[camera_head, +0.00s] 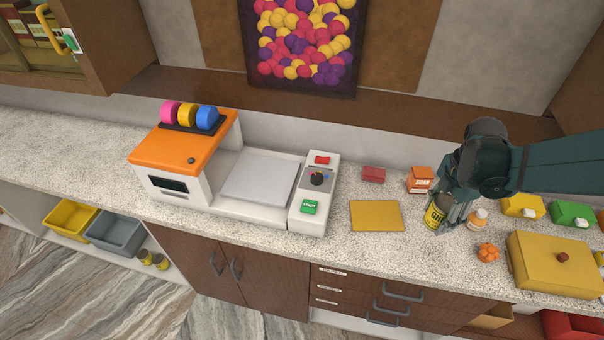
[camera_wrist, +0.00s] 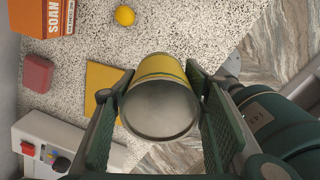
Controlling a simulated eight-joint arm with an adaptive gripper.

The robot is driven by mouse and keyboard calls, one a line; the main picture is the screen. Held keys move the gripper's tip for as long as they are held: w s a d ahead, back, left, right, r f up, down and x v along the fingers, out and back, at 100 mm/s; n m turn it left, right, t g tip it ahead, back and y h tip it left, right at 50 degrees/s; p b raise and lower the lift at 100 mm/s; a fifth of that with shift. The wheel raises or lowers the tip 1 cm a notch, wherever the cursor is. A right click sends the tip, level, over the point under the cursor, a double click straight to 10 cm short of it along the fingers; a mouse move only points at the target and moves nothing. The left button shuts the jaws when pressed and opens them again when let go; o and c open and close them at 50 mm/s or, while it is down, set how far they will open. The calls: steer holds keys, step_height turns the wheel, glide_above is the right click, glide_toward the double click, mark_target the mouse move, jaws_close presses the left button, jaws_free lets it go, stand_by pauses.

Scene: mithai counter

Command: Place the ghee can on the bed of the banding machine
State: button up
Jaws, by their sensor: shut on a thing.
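The ghee can (camera_head: 435,216) is a yellow cylinder with dark lettering, on the right part of the counter in the head view. My gripper (camera_head: 447,200) is shut on it from above. In the wrist view the can (camera_wrist: 161,100) shows its grey metal end between the two finger pads of my gripper (camera_wrist: 160,112). I cannot tell whether the can touches the counter. The banding machine (camera_head: 183,155) is white and orange, at the middle left. Its flat pale bed (camera_head: 262,177) is empty. Rolls of pink, yellow and blue tape sit on top of it.
A yellow mat (camera_head: 376,216) lies between machine and can. A red block (camera_head: 373,174) and an orange box (camera_head: 420,179) stand behind. A white-capped jar (camera_head: 478,217), an orange cluster (camera_head: 489,252) and a large yellow box (camera_head: 555,264) are to the right.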

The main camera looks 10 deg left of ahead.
steer(key=w+a+r+p, duration=0.2)
steer(key=w+a, duration=0.6)
steer(key=a, duration=0.4)
step_height(320, 180, up, 3)
steer(key=n+p, duration=0.3)
steer(key=p, duration=0.1)
glide_above(256, 176)
steer(key=shift+w+r, duration=0.1)
steer(key=shift+r, duration=0.05)
steer(key=shift+f+p, duration=0.35)
steer(key=shift+f, duration=2.8)
steer(key=shift+f, duration=1.85)
